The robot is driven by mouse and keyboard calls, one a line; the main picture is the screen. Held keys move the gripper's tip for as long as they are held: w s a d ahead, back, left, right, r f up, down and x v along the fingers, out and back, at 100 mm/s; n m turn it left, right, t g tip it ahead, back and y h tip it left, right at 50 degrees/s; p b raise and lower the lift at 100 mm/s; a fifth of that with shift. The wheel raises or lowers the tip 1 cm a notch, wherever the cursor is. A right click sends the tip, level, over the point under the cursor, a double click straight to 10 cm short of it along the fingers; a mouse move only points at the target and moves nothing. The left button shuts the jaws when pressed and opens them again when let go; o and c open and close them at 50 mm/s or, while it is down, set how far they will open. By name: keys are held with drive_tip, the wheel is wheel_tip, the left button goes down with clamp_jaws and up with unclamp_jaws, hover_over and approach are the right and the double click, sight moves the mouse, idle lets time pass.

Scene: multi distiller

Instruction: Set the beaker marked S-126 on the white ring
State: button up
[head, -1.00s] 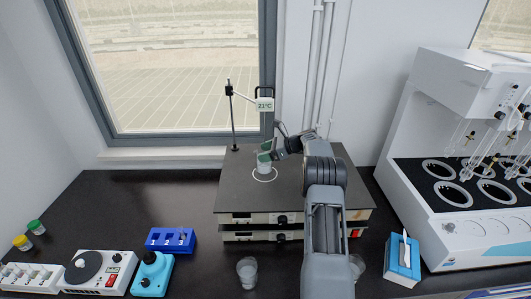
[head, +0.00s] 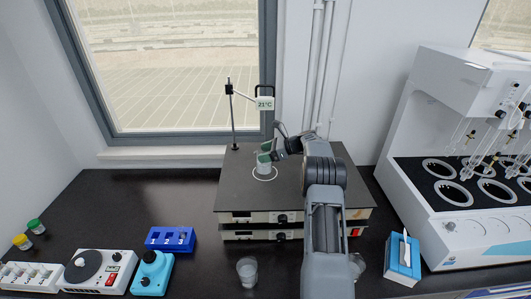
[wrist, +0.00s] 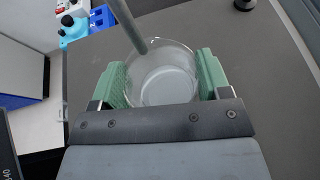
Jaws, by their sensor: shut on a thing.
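My gripper (head: 266,155) is shut on a clear glass beaker (head: 263,168). In the wrist view the beaker (wrist: 162,78) sits between the two green finger pads, with a thin grey rod crossing above its rim. The beaker's marking cannot be read. The white ring (head: 264,178) is drawn on the dark top of the hotplate (head: 320,185). The beaker is upright at the ring, over its back part. Whether its base touches the plate cannot be told. In the wrist view the beaker and gripper hide the ring.
A stand (head: 232,115) with a 21°C display (head: 265,104) rises behind the beaker. Another beaker (head: 247,270) stands on the bench in front, and one (head: 357,264) is partly behind my arm. A blue numbered rack (head: 170,240) is at left, a tissue box (head: 403,260) at right.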

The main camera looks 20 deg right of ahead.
drive_tip(key=shift+f, duration=0.65)
drive_tip(key=o, duration=1.4)
